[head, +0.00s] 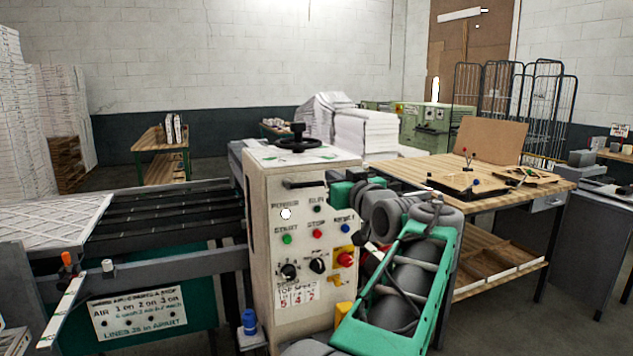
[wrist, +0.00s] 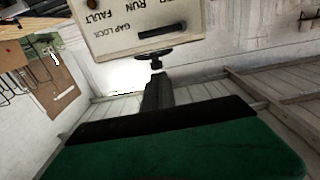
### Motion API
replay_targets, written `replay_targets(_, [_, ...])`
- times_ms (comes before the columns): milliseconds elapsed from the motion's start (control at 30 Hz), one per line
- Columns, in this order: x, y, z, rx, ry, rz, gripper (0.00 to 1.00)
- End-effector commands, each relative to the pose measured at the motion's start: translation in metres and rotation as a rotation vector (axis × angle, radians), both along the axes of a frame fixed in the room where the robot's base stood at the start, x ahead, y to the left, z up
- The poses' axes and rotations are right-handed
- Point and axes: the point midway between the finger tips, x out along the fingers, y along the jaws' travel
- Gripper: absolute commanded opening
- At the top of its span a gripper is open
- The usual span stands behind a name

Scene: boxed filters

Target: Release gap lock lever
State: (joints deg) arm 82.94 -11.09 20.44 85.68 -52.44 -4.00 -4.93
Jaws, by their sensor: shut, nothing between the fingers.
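The gap lock lever (head: 305,184) is a short black bar, lying nearly level near the top of the cream control cabinet (head: 262,215). In the wrist view, which is upside down, the lever (wrist: 162,30) shows beside the "GAP LOCK" label. My gripper (wrist: 157,82) is shut and empty, a dark post rising from its green and black body. Its tips point toward the cabinet's top edge and appear apart from the lever. In the head view my green hand is beside the cabinet's upper right edge; its fingers are not clear there.
A black handwheel (head: 298,140) stands on the cabinet top, close to the lever. Buttons and knobs (head: 317,233) cover the panel below. A wooden workbench (head: 480,180) stands to the right, and conveyor rails (head: 165,215) run to the left.

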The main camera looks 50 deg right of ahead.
Motion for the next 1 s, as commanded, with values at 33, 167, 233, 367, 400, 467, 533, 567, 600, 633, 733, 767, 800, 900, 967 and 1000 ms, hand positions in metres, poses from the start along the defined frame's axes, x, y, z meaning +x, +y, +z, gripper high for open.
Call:
replay_targets(33, [0.001, 0.0, 0.0, 0.001, 0.001, 0.0, 0.0])
replay_targets(167, [0.009, -0.004, 0.002, 0.001, 0.0, 0.002, 0.0])
replay_targets(233, [0.018, -0.009, 0.002, 0.003, 0.002, 0.004, 0.0])
replay_targets(367, [0.042, -0.023, 0.004, 0.004, 0.003, 0.004, 0.0])
replay_targets(400, [0.05, -0.027, 0.004, 0.002, 0.002, 0.004, 0.0])
replay_targets(467, [0.061, -0.034, 0.005, 0.002, 0.002, 0.004, 0.0])
replay_targets(533, [0.075, -0.042, 0.004, 0.003, 0.003, 0.004, 0.0])
replay_targets(567, [0.08, -0.046, 0.004, 0.003, 0.003, 0.003, 0.0])
replay_targets(600, [0.087, -0.05, 0.004, 0.004, 0.003, 0.004, 0.0])
replay_targets(633, [0.091, -0.052, 0.001, 0.004, 0.003, 0.003, 0.0])
replay_targets(733, [0.092, -0.054, -0.02, 0.007, 0.003, -0.001, 0.0])
replay_targets(767, [0.093, -0.055, -0.024, 0.006, 0.004, 0.0, 0.0])
replay_targets(800, [0.094, -0.056, -0.028, 0.004, 0.002, 0.0, 0.0])
replay_targets(900, [0.095, -0.056, -0.035, 0.002, 0.002, -0.001, 0.0])
replay_targets(967, [0.095, -0.056, -0.038, 0.002, 0.002, -0.001, 0.0])
replay_targets(1000, [0.095, -0.056, -0.038, 0.002, 0.003, -0.001, 0.0])
